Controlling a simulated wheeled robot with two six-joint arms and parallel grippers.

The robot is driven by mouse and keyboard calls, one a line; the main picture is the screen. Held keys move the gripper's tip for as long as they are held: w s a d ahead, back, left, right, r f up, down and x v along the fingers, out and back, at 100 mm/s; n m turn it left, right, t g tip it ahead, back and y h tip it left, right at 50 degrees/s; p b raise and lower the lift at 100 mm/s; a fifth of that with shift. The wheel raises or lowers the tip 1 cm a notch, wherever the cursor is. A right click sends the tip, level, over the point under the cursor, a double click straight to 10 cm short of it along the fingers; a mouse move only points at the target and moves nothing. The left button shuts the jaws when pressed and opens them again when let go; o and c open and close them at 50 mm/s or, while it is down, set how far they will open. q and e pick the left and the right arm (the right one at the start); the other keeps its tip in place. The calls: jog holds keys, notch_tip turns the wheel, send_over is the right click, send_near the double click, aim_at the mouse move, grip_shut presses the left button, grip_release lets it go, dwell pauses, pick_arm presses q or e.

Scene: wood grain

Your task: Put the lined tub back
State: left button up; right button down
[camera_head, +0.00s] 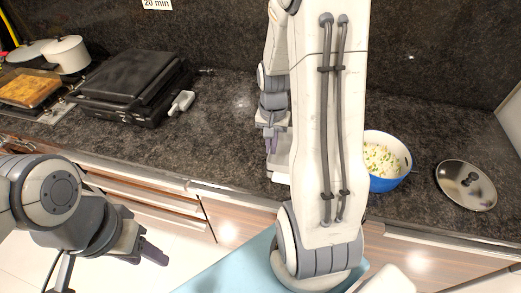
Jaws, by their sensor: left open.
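A pale container-like thing (281,167) stands on the dark counter, mostly hidden behind my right arm; I cannot tell whether it is the lined tub. My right gripper (271,143) points down just above or beside it. Its fingers are small and partly covered, so I cannot tell whether they hold anything. My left gripper (147,250) is open and empty, in front of the counter over the floor at the lower left.
A blue pot (389,184) of pale chopped food and a glass lid (467,186) are on the right of the counter. Counter between the grill and my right gripper is clear.

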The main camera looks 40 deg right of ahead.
jog(key=w+f, duration=0.1)
jog(key=f, duration=0.1)
jog(key=w+f+p, duration=0.1)
jog(key=w+f, duration=0.1)
jog(key=w+f+p, duration=0.1)
jog(key=w+f, duration=0.1)
jog(key=shift+a+f, duration=0.2)
jog(key=shift+f, duration=0.35)
jog(key=shift+f, duration=0.2)
jog(key=c, duration=1.1)
grip_release()
